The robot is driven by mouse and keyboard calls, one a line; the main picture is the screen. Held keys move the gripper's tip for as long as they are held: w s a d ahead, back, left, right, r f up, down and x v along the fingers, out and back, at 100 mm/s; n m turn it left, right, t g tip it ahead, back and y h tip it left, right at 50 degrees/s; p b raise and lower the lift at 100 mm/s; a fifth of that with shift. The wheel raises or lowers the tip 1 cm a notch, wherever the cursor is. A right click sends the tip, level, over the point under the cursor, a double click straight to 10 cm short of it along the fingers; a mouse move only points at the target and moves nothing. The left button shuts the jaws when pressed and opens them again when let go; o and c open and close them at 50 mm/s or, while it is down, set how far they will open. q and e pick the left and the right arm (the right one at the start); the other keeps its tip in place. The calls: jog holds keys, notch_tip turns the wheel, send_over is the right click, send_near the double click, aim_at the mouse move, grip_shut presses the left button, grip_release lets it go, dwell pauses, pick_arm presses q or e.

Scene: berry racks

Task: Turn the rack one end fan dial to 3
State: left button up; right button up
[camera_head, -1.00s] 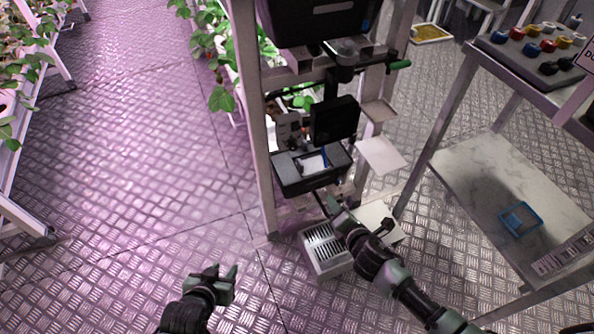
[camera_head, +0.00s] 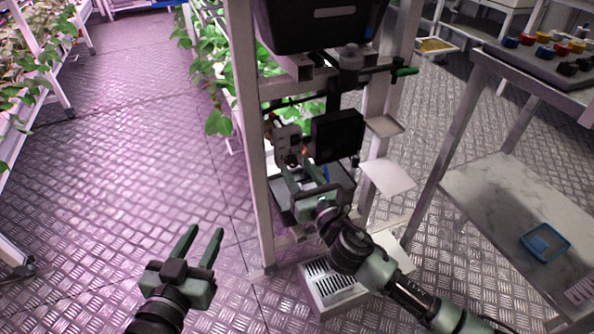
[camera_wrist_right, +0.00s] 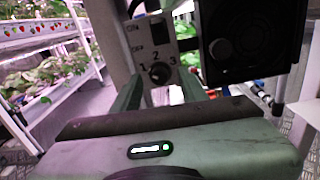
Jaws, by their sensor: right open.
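The fan dial (camera_wrist_right: 159,72) is a dark round knob on a grey panel (camera_wrist_right: 150,38), with 1, 2 and 3 printed around it and ON and OFF marks by a switch above. I cannot tell which number the knob points to. In the head view the panel (camera_head: 286,138) is on the rack end, beside the black fan box (camera_head: 338,135). My right gripper (camera_head: 299,170) is open just in front of and below the dial; in the right wrist view its fingers (camera_wrist_right: 160,88) flank the knob's lower side, contact unclear. My left gripper (camera_head: 202,238) is open and empty over the floor.
The rack's upright post (camera_head: 248,130) stands left of the panel. A grey vented box (camera_head: 330,287) is on the floor below. A cart (camera_head: 480,190) with a blue tray (camera_head: 545,243) stands at right. The aisle floor at left is clear.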

jog(key=shift+w+a, duration=0.2)
jog(key=shift+w, duration=0.35)
pick_arm(q)
jog(key=shift+w+d+r+t, duration=0.15)
jog(key=shift+r+t, duration=0.15)
jog(key=shift+r, duration=0.25)
pick_arm(e)
jog(key=shift+c, duration=0.3)
grip_shut()
